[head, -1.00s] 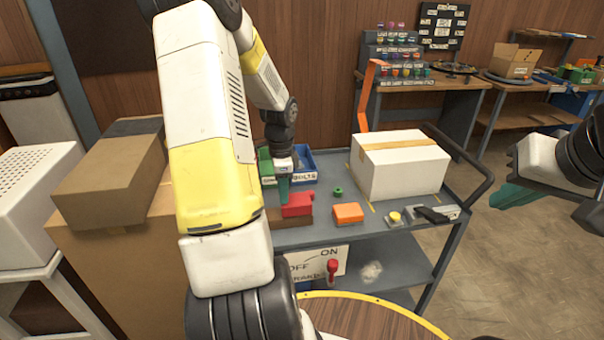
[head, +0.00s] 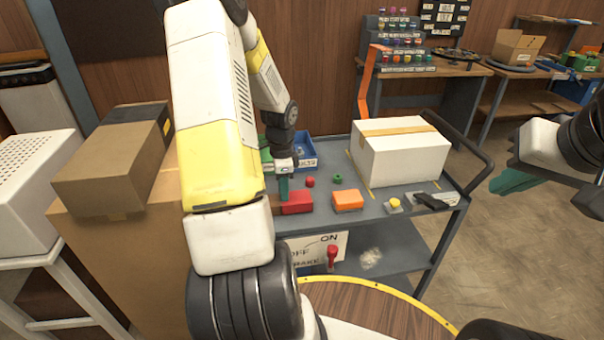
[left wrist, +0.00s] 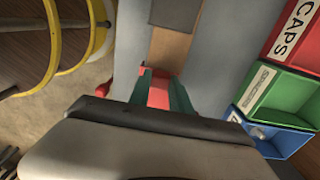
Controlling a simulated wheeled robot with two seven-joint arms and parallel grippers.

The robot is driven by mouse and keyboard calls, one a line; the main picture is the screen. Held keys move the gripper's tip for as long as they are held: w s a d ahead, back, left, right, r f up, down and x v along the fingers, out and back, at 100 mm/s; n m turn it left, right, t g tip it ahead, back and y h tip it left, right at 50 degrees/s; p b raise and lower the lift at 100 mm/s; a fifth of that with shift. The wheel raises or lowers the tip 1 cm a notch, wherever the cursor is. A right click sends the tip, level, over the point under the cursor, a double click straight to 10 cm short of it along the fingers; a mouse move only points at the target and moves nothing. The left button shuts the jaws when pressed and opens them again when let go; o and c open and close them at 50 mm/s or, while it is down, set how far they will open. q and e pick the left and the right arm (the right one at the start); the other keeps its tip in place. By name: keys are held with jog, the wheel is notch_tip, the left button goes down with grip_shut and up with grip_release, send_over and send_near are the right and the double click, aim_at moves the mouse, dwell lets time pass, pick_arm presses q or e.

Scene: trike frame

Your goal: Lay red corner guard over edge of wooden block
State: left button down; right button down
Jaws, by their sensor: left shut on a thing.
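The red corner guard (head: 297,203) is at the front left of the grey cart top. My left gripper (head: 284,188) points down and is shut on it. In the left wrist view the guard (left wrist: 158,96) shows between the green fingers. The wooden block (head: 275,203) is partly hidden behind the gripper and guard. In the left wrist view the bare block (left wrist: 170,50) extends beyond the guard. I cannot tell whether the guard rests on its edge. My right gripper (head: 512,181) hangs empty right of the cart; its opening is unclear.
An orange block (head: 347,199) lies right of the guard, with a small red piece (head: 310,182) and a green ring (head: 337,179) behind. A blue bin (head: 304,152) and a large white box (head: 400,155) stand further back. A red brake handle (head: 332,253) is below the cart top.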

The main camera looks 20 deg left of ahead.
pick_arm(q)
jog(key=c, duration=1.1)
grip_release()
jog(key=shift+r, duration=3.95)
jog(key=shift+d+r, duration=0.1)
jog(key=s+d+r+n+t+h, duration=0.2)
jog(key=s+d+r+n+t, duration=0.4)
jog(key=s+d+r+n, duration=0.5)
jog(key=s+d+r, duration=0.5)
jog(key=s+r, duration=0.1)
jog(key=r, duration=0.3)
jog(key=shift+s+d+r, duration=0.35)
jog(key=shift+r, duration=0.05)
